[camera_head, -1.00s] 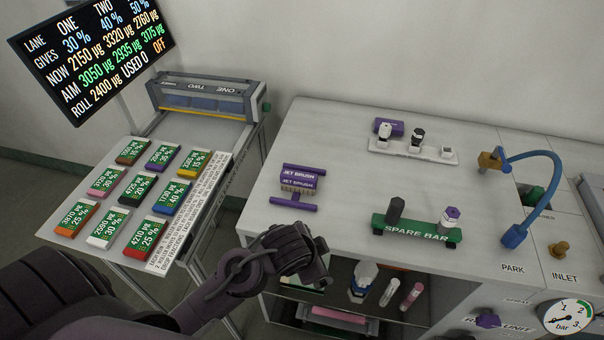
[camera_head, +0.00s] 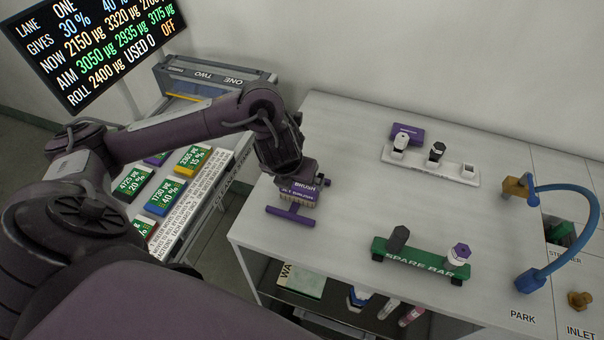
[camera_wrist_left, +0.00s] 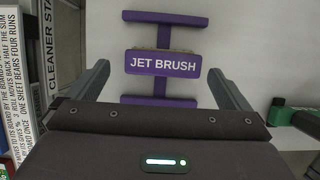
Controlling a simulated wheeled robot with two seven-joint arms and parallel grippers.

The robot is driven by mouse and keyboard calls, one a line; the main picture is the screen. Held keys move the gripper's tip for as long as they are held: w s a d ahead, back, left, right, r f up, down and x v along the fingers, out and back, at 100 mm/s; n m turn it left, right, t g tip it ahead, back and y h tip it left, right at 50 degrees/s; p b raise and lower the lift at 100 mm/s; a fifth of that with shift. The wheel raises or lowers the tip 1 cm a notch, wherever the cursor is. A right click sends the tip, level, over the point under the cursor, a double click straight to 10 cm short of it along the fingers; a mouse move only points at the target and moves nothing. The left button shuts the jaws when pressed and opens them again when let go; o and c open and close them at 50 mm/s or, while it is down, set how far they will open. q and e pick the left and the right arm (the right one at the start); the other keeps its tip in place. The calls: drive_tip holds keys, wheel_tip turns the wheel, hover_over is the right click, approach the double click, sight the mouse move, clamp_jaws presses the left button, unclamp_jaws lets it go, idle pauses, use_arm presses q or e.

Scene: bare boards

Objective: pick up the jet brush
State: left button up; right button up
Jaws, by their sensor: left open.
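The jet brush (camera_head: 291,212) lies on the white bench top near its left edge. It is purple with a labelled block and bars at both ends, and the arm partly covers it in the head view. In the left wrist view the jet brush (camera_wrist_left: 163,63) shows its white lettering, between and beyond the two fingers. My left gripper (camera_wrist_left: 163,85) is open, with one finger on each side of the brush and nothing held. In the head view my left gripper (camera_head: 290,178) is over the brush. Finger contact cannot be told. My right gripper is not in view.
A white holder (camera_head: 430,163) with small parts is at the back. A blue hose (camera_head: 575,235) arches at far right. A card table (camera_head: 215,190) adjoins on the left. The bench middle is clear.

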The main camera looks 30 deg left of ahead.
sight(299, 185)
use_arm(q)
drive_tip(key=shift+x, duration=1.15)
drive_tip(key=x, duration=0.3)
drive_tip(key=shift+s+d+f, duration=0.1)
drive_tip(key=shift+d+f, duration=0.15)
drive_tip(key=shift+f, duration=0.2)
drive_tip(key=shift+w+f, duration=0.25)
drive_tip(key=shift+f, duration=0.1)
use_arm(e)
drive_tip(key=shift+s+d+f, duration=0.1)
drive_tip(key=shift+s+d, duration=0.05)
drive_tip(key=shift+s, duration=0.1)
use_arm(q)
drive_tip(key=c, duration=0.7)
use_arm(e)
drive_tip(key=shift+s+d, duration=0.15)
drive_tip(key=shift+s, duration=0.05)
